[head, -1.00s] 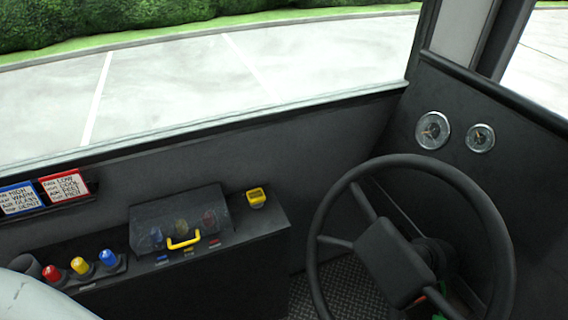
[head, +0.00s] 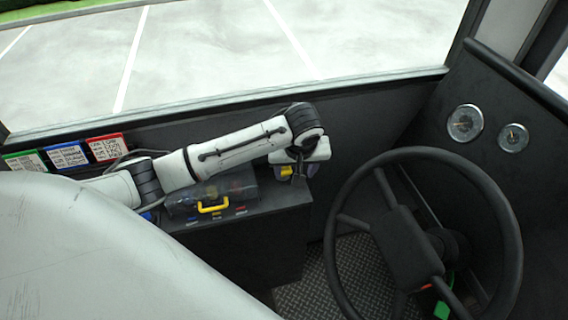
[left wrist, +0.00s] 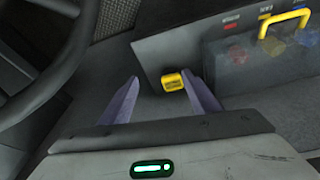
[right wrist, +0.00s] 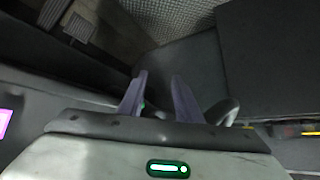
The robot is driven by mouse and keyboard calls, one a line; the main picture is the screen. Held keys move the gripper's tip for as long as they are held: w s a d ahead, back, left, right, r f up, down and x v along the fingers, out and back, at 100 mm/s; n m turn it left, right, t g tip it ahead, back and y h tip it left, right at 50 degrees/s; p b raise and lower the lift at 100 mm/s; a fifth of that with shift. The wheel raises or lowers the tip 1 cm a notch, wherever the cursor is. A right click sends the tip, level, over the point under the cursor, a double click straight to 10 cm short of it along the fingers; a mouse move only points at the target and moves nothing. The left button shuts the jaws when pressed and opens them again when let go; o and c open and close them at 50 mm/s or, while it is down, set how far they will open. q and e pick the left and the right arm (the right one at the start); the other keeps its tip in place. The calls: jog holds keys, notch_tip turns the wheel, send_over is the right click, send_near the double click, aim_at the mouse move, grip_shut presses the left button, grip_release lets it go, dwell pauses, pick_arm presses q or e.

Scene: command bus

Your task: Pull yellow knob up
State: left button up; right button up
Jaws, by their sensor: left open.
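The yellow knob (head: 287,171) is a small square block on the right end of the dark side console. In the head view my left gripper (head: 298,174) hangs over it and partly hides it. In the left wrist view the yellow knob (left wrist: 172,81) shows near the tips of my left gripper (left wrist: 160,80), closer to the right-hand finger. The left fingers are spread apart, and the knob is not clamped. My right gripper (right wrist: 159,76) has its fingers apart with nothing held between them. It is not in the head view.
A clear-covered box with a yellow handle (head: 213,208) sits on the console left of the knob. The steering wheel (head: 330,225) stands to the right. Colored label cards (head: 67,155) line the wall under the window. Patterned floor (head: 350,285) lies between console and wheel.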

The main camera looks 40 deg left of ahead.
aim_at(283, 168)
pick_arm(q)
jog(key=w+a+r+n, duration=0.2)
jog(key=a, duration=0.2)
jog(key=shift+y, duration=0.5)
jog(key=b+x, duration=0.1)
jog(key=x, duration=0.8)
jog(key=shift+w+f, duration=0.15)
pick_arm(e)
jog(key=shift+s+f, duration=0.1)
jog(key=shift+f, duration=0.5)
pick_arm(q)
jog(key=shift+c, duration=0.4)
